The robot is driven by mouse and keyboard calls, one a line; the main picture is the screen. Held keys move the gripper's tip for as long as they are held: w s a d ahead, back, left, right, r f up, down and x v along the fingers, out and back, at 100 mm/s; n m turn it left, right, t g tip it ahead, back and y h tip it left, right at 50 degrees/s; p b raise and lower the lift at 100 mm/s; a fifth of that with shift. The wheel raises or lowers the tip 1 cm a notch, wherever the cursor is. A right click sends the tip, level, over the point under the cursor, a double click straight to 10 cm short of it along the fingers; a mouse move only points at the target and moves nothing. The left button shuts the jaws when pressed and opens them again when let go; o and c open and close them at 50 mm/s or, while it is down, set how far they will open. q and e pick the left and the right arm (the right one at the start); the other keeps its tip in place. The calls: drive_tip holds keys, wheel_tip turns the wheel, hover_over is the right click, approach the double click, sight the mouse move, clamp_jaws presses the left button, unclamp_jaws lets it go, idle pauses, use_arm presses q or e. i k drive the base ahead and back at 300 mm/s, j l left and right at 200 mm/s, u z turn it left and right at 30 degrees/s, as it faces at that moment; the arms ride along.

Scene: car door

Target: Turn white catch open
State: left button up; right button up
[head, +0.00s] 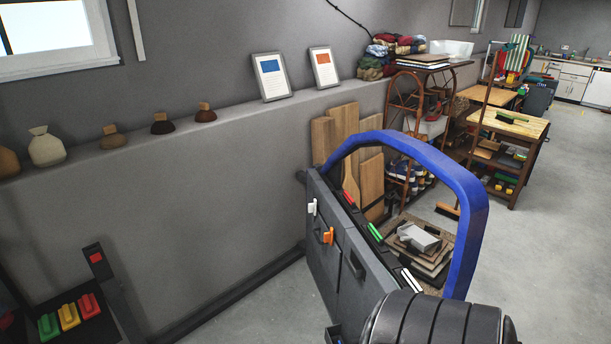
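The car door (345,268) stands right of centre in the head view, a grey panel with a blue window frame (468,190) above it. The white catch (312,207) is small and sits near the upper left edge of the panel's face. Its exact turn is hard to tell at this size. An orange catch (328,236) sits just below and to the right of it. Neither of my grippers is in view, and nothing touches the white catch.
Red, green and white pieces line the door's top edge. A dark ribbed rounded shape covers the door's lower right. A panel with green, yellow and red switches (69,316) stands at lower left. A grey wall with a ledge runs behind. Floor left of the door is clear.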

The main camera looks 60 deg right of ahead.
sight(312, 207)
drive_tip(key=i+j+z, duration=0.1)
drive_tip(key=z, duration=2.15)
drive_tip(key=i+j+z, duration=0.5)
drive_tip(key=j+z, duration=0.15)
drive_tip(key=i+j+z, duration=0.15)
drive_tip(key=j+z, duration=0.2)
